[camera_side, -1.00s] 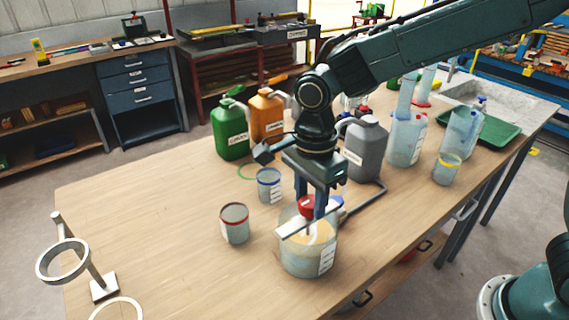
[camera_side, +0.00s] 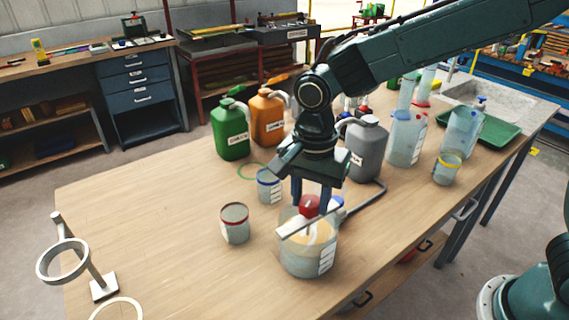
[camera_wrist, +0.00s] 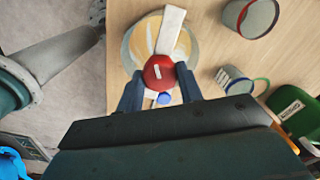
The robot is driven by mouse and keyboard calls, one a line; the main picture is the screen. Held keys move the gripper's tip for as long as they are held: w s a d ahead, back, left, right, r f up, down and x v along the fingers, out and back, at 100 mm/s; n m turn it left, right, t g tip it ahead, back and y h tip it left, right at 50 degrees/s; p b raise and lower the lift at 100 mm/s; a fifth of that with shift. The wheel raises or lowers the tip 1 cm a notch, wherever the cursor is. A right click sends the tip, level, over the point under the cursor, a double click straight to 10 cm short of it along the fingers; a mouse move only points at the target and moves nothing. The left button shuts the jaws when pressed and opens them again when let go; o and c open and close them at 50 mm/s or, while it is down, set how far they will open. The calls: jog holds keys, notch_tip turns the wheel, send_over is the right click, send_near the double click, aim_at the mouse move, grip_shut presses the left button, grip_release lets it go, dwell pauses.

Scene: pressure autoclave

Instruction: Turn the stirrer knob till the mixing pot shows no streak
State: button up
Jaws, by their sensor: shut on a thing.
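The red stirrer knob (camera_side: 309,205) sits on a flat bar across the top of the mixing pot (camera_side: 301,263). My gripper (camera_side: 311,207) points down from above and is shut on the knob. In the wrist view the red knob (camera_wrist: 159,72) lies between my two fingertips (camera_wrist: 159,82), its white mark showing. The mixing pot (camera_wrist: 133,52) is a clear round pot with a pale orange content. Lighter, whitish streaks show in the content in both views. The bar and my gripper hide part of the content.
A red-rimmed cup (camera_side: 235,226) and a blue-rimmed cup (camera_side: 269,187) stand left of the pot. Green (camera_side: 229,137), orange (camera_side: 267,120) and grey (camera_side: 365,152) jugs stand behind. A ring stand (camera_side: 103,287) is at front left.

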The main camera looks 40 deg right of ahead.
jog(key=n, duration=0.6)
jog(key=shift+n, duration=0.3)
jog(key=n, duration=1)
jog(key=shift+n, duration=0.4)
jog(key=n, duration=1.1)
jog(key=shift+r+n, duration=0.1)
jog(key=shift+n, duration=0.3)
jog(key=n, duration=1)
jog(key=shift+n, duration=0.4)
jog(key=n, duration=0.5)
jog(key=shift+n, duration=0.3)
